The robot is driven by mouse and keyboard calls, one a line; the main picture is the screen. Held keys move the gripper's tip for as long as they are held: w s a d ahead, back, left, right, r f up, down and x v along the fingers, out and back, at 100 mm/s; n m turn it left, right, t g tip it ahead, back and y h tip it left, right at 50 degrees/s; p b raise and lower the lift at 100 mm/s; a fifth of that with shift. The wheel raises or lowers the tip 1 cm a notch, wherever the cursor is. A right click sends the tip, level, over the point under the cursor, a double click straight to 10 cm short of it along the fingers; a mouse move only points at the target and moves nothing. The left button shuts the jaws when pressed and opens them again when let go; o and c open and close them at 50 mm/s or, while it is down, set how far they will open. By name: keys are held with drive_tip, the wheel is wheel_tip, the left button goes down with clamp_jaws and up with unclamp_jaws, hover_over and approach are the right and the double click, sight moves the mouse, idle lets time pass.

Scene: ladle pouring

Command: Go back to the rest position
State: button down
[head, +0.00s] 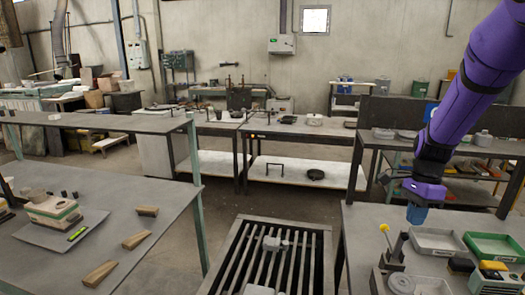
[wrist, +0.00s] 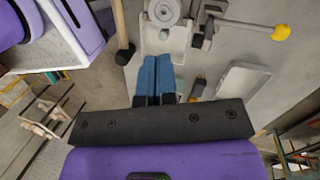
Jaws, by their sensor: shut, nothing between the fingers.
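My gripper (head: 416,216) hangs from my purple arm at the right of the head view, pointing down over the right workbench (head: 365,222). Its blue fingers are together with nothing between them, which also shows in the wrist view (wrist: 158,62). The gripper appears to be above the bench top, behind the grey tray (head: 437,240). No ladle can be made out in either view.
A lever with a yellow knob (head: 384,228) stands left of the grey tray, and a green tray (head: 494,247) lies to its right. The wrist view shows a wooden-handled tool (wrist: 123,40) beside the fingers. A slatted grate (head: 265,262) stands left of the bench.

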drive_tip(key=s+a+r+n+t, duration=0.3)
drive_tip(key=s+a+r+n, duration=0.2)
drive_tip(key=s+r+n, duration=0.4)
drive_tip(key=s+a+r+n+t+h, duration=0.1)
drive_tip(key=s+a+r+n+t, duration=0.3)
drive_tip(key=s+r+n, duration=0.5)
drive_tip(key=s+a, duration=0.2)
drive_tip(key=s, duration=0.1)
drive_tip(key=shift+r+n+h, duration=0.3)
drive_tip(key=shift+r, duration=0.1)
